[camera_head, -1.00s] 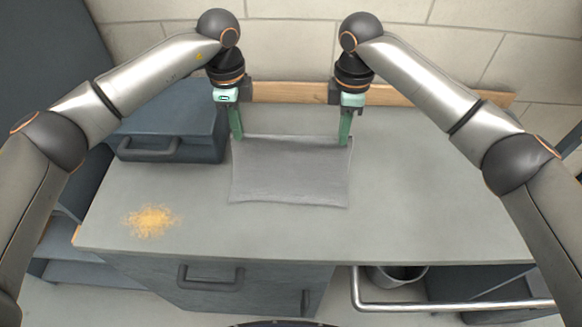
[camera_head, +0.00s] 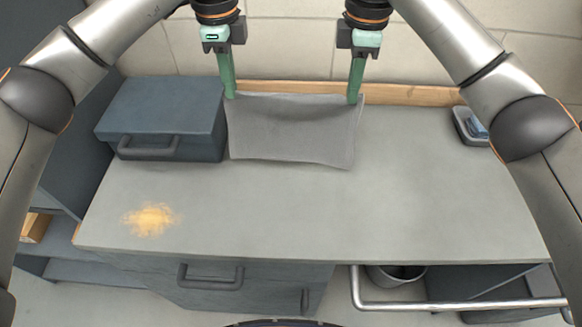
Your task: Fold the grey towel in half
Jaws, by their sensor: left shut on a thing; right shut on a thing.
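The grey towel (camera_head: 292,130) hangs between my two grippers near the back of the counter, its upper edge raised and its lower edge nearer the front. My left gripper (camera_head: 230,92) is shut on the towel's upper left corner. My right gripper (camera_head: 354,95) is shut on its upper right corner. The towel is spread wide with slight creases and is not folded over. Whether its lower edge touches the counter I cannot tell.
A blue-grey toolbox (camera_head: 165,112) stands just left of the towel. Yellowish crumbs (camera_head: 151,219) lie on the counter (camera_head: 400,200) at front left. A small tray with a blue item (camera_head: 474,128) sits at the right. A wooden strip (camera_head: 415,95) runs along the back wall.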

